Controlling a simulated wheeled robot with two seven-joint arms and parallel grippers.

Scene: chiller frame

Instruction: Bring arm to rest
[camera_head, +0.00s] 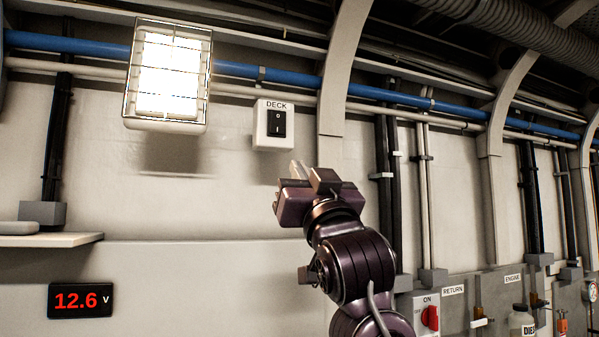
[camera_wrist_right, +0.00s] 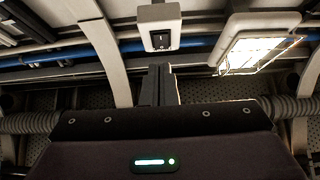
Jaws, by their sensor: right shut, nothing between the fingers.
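My right arm reaches up from the bottom of the head view, and its gripper (camera_head: 295,168) is raised in front of the wall. The fingers are shut and empty. They point up toward the white switch box marked DECK (camera_head: 273,125), and a gap of wall shows between the fingertips and the box. In the right wrist view the shut fingers (camera_wrist_right: 157,84) stand in the middle, below the switch box (camera_wrist_right: 159,27). The box's black rocker is marked 0 and I. My left gripper is not in view.
A lit caged lamp (camera_head: 168,77) hangs left of the switch. A shelf (camera_head: 50,240) juts out at left above a red 12.6 V display (camera_head: 80,300). A red rotary switch (camera_head: 430,317) and a bottle (camera_head: 521,320) are at lower right. Wall ribs and pipes (camera_head: 290,77) run behind.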

